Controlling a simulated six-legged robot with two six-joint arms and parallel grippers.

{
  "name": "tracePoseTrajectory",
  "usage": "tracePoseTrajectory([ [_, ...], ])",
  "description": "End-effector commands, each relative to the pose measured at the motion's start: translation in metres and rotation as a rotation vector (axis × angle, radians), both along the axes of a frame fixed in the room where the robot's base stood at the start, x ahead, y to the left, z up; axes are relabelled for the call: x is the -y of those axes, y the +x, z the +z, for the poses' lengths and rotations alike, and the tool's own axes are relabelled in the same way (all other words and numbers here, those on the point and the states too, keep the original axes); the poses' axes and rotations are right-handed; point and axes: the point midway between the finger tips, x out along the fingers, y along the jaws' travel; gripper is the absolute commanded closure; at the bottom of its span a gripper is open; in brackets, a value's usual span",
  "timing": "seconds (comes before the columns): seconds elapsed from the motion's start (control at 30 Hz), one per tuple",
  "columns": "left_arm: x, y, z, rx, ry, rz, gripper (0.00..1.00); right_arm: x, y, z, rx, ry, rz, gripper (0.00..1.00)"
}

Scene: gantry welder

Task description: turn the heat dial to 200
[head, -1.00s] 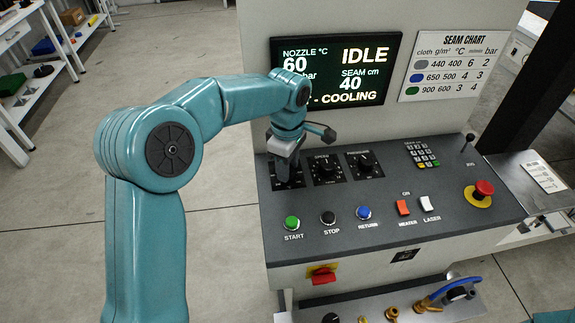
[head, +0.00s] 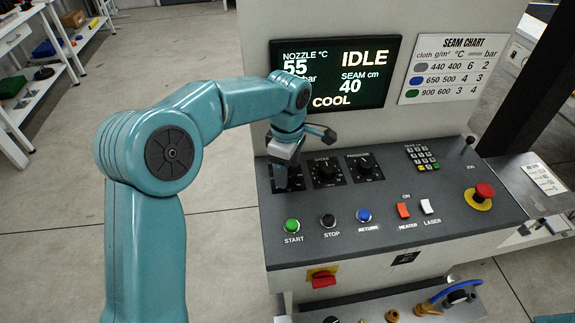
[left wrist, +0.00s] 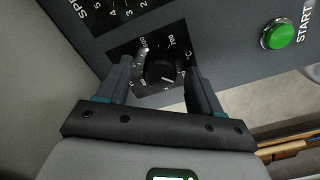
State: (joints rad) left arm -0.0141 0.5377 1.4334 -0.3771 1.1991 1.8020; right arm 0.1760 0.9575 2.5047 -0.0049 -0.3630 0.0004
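The heat dial (left wrist: 162,68) is a round black knob with a pale pointer line on a black scale plate, at the top middle of the left wrist view. My left gripper (left wrist: 158,68) points down at it, with one finger on each side of the knob. The fingers look apart, with a narrow gap to the knob. In the head view my left gripper (head: 281,182) stands over the leftmost dial plate (head: 300,183) and hides most of that dial. My right gripper is not in view.
Speed (head: 326,171) and pressure (head: 364,167) dials sit right of it. Green start (head: 292,225), black stop (head: 328,220) and blue return (head: 363,215) buttons lie in front. The screen (head: 335,75) reads IDLE, nozzle 55. A red emergency button (head: 484,191) is at right.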

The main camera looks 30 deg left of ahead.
Motion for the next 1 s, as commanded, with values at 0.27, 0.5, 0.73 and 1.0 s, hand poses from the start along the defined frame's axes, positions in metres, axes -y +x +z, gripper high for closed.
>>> tracePoseTrajectory([
  [0.27, 0.0, 0.0, 0.033, 0.005, -0.001, -0.001, 0.35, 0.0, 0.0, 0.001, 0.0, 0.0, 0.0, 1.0],
  [0.5, 0.001, 0.001, 0.099, 0.005, -0.001, 0.0, 0.35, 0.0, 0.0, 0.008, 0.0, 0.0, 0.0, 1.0],
  [0.73, 0.0, 0.0, 0.147, 0.003, -0.001, 0.0, 0.35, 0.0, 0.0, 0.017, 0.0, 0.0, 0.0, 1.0],
  [1.0, 0.0, -0.001, 0.164, 0.0, 0.0, 0.0, 0.35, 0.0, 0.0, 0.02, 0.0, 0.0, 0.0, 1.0],
])
